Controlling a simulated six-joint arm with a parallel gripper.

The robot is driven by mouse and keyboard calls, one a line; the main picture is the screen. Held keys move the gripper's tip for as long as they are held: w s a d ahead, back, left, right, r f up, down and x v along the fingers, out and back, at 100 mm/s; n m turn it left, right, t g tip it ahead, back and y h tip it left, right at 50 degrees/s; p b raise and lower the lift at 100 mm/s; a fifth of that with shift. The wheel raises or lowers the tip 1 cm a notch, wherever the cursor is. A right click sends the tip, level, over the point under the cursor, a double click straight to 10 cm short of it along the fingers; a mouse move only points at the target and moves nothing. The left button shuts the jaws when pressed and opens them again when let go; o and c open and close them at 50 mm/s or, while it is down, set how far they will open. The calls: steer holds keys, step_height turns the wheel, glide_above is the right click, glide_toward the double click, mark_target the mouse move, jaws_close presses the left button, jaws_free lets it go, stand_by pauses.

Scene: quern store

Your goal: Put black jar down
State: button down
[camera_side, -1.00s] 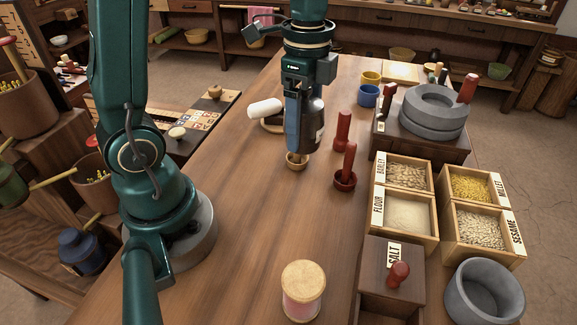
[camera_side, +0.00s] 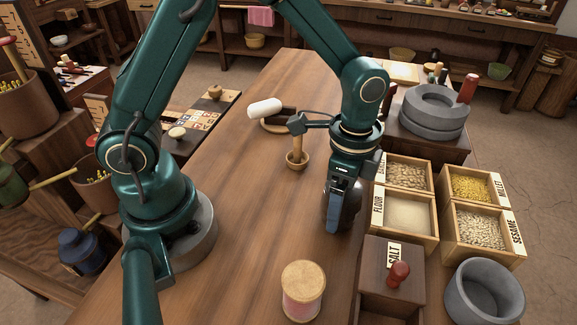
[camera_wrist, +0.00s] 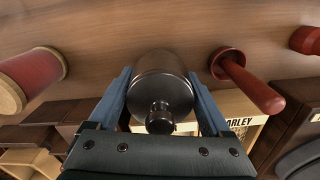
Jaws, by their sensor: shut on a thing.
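The black jar (camera_wrist: 160,84) is a dark, glossy cylinder with a knob on its lid. In the wrist view it sits between the two blue fingers of my gripper (camera_wrist: 160,100), which is shut on it. In the side view my gripper (camera_side: 341,212) hangs over the right part of the table, just left of the flour box. There the jar is mostly hidden behind the fingers, with a dark edge showing. I cannot tell whether its base touches the table.
Flour box (camera_side: 407,212), salt box (camera_side: 375,262) and barley box (camera_side: 405,172) stand close on the right. A cork-topped spool (camera_side: 303,291) stands in front. The table's middle is clear.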

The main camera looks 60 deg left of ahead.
steer(key=shift+f, duration=0.15)
jaws_free()
step_height(320, 180, up, 12)
steer(key=shift+f, duration=0.2)
steer(key=shift+s+a+r, duration=0.15)
steer(key=shift+a+r, duration=0.05)
steer(key=shift+r, duration=0.35)
steer(key=s+a+r+n+t, duration=0.1)
steer(key=s+a+n+t, duration=0.4)
steer(key=s+n, duration=0.5)
steer(key=shift+a+n+t, duration=0.3)
steer(key=shift+a+n, duration=0.3)
steer(key=shift+a, duration=0.05)
